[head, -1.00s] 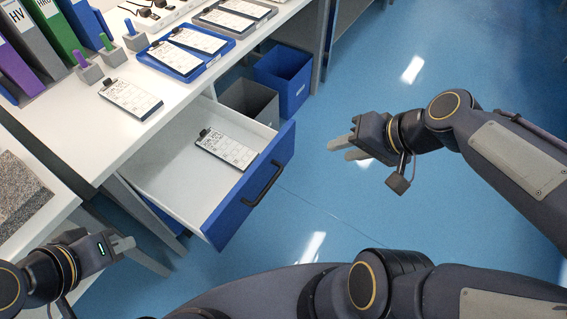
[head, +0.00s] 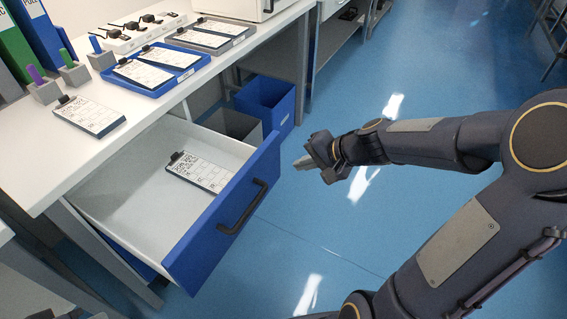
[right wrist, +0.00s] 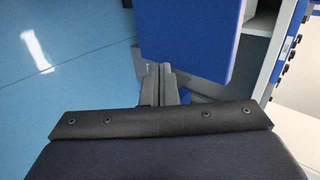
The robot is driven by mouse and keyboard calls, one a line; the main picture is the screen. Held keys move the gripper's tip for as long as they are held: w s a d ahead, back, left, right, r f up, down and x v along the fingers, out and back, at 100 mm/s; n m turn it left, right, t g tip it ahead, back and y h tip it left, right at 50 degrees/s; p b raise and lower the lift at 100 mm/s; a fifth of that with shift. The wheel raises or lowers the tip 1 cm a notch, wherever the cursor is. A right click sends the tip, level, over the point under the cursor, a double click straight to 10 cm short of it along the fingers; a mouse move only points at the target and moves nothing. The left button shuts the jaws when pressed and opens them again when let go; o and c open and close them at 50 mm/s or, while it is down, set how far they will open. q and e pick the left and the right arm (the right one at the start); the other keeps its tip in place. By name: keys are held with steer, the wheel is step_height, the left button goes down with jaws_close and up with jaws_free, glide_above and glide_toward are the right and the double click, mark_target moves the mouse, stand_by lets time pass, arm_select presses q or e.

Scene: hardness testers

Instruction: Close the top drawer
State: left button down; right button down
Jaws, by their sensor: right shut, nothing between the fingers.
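The top drawer (head: 170,196) stands pulled out from under the white table, with a blue front (head: 212,225) and a black bar handle (head: 243,207). A clipboard with a printed sheet (head: 200,172) lies inside it. My right gripper (head: 299,163) is shut and empty, to the right of the drawer front and apart from it in the head view. In the right wrist view the shut fingers (right wrist: 158,80) point at a blue panel (right wrist: 188,35), which looks like the drawer front; I cannot tell the gap. Only a small piece of my left arm shows at the bottom left edge; its fingers are out of view.
The white table (head: 50,165) carries a clipboard (head: 89,115), a blue tray (head: 157,70) and several small stamps. A blue bin (head: 266,102) and a grey bin (head: 232,127) stand on the floor behind the drawer. The blue floor (head: 330,235) right of the drawer is clear.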

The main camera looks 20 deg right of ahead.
mark_target(273, 162)
steer(key=shift+w+a+f, duration=0.25)
steer(key=shift+w+a, duration=0.3)
steer(key=shift+w, duration=0.15)
steer(key=shift+w+a+f, duration=0.2)
steer(key=shift+w+a, duration=0.4)
steer(key=shift+w, duration=0.15)
steer(key=shift+w+a+f, duration=0.25)
steer(key=shift+w+a, duration=0.3)
steer(key=shift+w, duration=0.15)
steer(key=shift+w+a, duration=0.1)
